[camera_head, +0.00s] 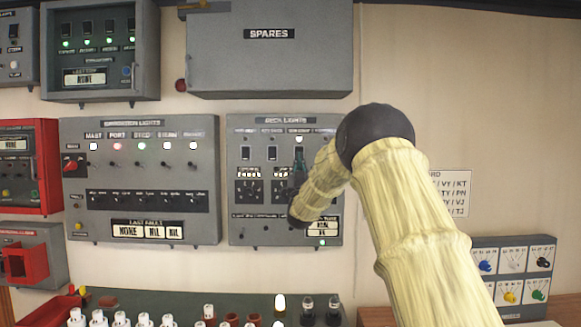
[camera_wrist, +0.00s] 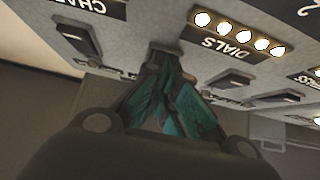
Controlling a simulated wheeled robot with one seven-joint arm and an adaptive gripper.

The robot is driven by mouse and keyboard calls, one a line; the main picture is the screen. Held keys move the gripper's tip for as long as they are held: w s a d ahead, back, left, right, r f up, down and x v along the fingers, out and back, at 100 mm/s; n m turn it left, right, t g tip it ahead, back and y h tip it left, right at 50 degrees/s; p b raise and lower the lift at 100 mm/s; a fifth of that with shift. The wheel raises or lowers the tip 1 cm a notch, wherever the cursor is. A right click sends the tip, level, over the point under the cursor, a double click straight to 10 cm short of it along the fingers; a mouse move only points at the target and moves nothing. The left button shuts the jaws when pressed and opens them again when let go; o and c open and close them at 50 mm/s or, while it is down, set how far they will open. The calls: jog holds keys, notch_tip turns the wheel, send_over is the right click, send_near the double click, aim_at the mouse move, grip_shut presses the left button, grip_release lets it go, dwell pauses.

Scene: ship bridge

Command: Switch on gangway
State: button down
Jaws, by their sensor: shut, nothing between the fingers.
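The deck lights panel (camera_head: 236,215) is a grey wall box with a row of dark rocker switches. The labels above the switches are too blurred to read surely, so I cannot confirm which is gangway. My gripper (camera_head: 299,163) is shut and empty at the third switch from the left, and its teal fingers hide that switch. A small lamp (camera_head: 299,139) above it glows white. In the wrist view, the panel is upside down and my fingertips (camera_wrist: 165,65) are at or very near a dark rocker, mostly hidden. Contact is unclear. Neighbouring rockers (camera_wrist: 235,80) show on both sides.
A lit row of lamps marked DIALS (camera_wrist: 222,45) lies close to the fingers. The navigation lights panel (camera_head: 75,215) is to the left, and the SPARES cabinet (camera_head: 270,70) juts out above. My arm covers the panel's right side.

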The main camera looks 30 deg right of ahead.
jog(key=b+v, duration=0.6)
jog(key=v, duration=0.7)
jog(key=shift+s+a+r, duration=0.1)
jog(key=shift+s+r, duration=0.05)
jog(key=shift+s, duration=0.05)
dwell(0.4)
